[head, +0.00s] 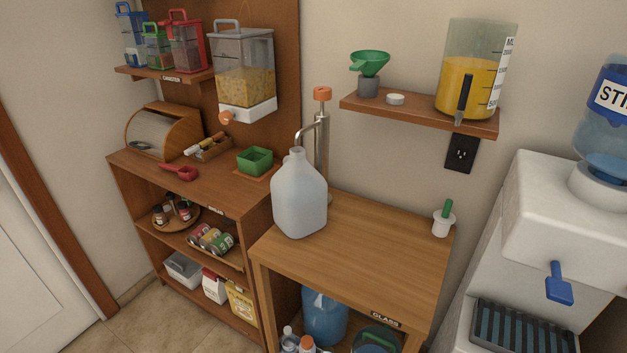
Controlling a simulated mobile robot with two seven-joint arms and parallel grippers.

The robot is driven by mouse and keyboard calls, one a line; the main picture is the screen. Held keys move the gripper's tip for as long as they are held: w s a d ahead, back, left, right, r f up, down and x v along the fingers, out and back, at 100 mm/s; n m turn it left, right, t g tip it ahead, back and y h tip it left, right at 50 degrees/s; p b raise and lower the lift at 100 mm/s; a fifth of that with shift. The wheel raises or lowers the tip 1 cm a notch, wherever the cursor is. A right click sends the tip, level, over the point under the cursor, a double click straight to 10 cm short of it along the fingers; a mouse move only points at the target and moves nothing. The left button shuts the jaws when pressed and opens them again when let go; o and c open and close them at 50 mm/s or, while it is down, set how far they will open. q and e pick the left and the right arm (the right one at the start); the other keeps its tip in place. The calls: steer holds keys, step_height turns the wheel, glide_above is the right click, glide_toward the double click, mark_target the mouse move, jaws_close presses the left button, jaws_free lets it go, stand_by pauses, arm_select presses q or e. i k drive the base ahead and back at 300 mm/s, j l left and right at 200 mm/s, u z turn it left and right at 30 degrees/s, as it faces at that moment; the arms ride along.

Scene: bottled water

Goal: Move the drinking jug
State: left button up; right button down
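The drinking jug appears to be the translucent, pale jug (299,201) with a narrow neck and a side handle. It stands upright at the left end of the wooden table top (370,250), just in front of a metal dispenser with an orange cap (322,95). The dispenser's spout ends close to the jug's neck; whether they touch I cannot tell. A large blue bottle (324,317) stands on the shelf under the table, partly hidden by the top. Neither of my grippers shows in the head view.
A white cup with a green handle (443,218) stands at the table's right end; the middle is clear. A wall shelf (420,115) hangs above. A water cooler (560,220) is at right, a stocked wooden cabinet (225,192) at left.

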mark_target(299, 191)
steer(key=i+j+z, duration=0.15)
steer(key=j+z, duration=0.15)
steer(key=i+j+z, duration=0.15)
steer(key=j+z, duration=0.2)
steer(key=i+j+z, duration=0.1)
steer(key=j, duration=0.4)
steer(key=j+z, duration=0.15)
steer(key=j, duration=0.3)
steer(key=i+j, duration=0.1)
steer(key=j, duration=0.65)
steer(key=i+j, duration=0.1)
steer(key=j, duration=0.6)
steer(key=i+j+z, duration=0.1)
steer(key=j, duration=0.65)
steer(key=i+j, duration=0.1)
steer(key=j, duration=0.6)
